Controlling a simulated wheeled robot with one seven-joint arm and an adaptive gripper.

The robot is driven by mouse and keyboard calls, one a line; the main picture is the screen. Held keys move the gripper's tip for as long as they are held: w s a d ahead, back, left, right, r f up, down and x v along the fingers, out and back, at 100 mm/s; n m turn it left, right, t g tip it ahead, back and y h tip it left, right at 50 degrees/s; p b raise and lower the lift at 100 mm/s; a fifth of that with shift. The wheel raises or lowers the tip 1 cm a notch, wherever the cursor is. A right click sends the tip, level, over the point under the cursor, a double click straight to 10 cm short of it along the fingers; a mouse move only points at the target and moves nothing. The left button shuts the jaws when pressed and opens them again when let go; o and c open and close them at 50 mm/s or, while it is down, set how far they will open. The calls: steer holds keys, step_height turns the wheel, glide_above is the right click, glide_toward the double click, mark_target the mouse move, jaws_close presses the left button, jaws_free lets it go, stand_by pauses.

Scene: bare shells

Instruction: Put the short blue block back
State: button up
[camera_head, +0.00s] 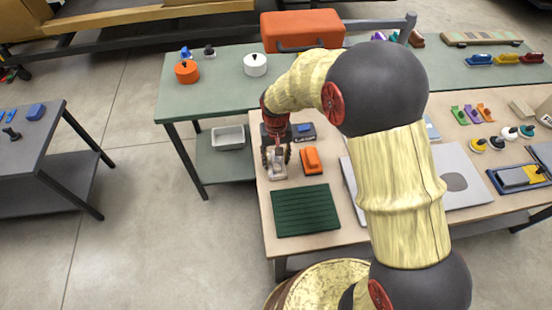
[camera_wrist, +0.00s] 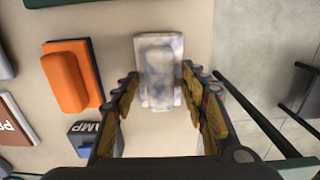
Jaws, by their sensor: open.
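My gripper (camera_head: 276,158) is open, pointing down over the left end of the wooden table. In the wrist view its fingertips (camera_wrist: 159,88) stand on either side of a pale block (camera_wrist: 160,65) with blue-grey blotches; I cannot tell whether they touch it. The pale block also shows just below the gripper in the head view (camera_head: 277,173). A blue block-like thing (camera_head: 36,112) lies on the dark grey table at the far left. A small blue piece (camera_head: 304,127) sits by a dark box behind the gripper. I cannot tell which is the short blue block.
An orange block (camera_head: 311,160) lies close beside the gripper, with a dark green ribbed mat (camera_head: 306,210) in front. The green table (camera_head: 215,95) behind holds pots and an orange toolbox (camera_head: 302,28).

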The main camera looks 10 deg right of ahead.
mark_target(276, 159)
step_height(276, 159, up, 13)
steer(key=p, duration=0.3)
steer(key=s+d+r+t, duration=0.1)
steer(key=s+d+r, duration=0.2)
steer(key=s+r, duration=0.3)
steer(key=s+d+r+t, duration=0.2)
steer(key=s+d+r, duration=0.15)
steer(key=r, duration=0.45)
steer(key=s+d+r+t, duration=0.1)
steer(key=s+d+r, duration=0.1)
steer(key=s, duration=0.5)
steer(key=s+d+r+t, duration=0.1)
steer(key=s+d+r, duration=0.1)
steer(key=s, duration=0.5)
steer(key=shift+t, duration=0.3)
steer(key=shift+d, duration=0.1)
steer(key=shift+c, duration=0.3)
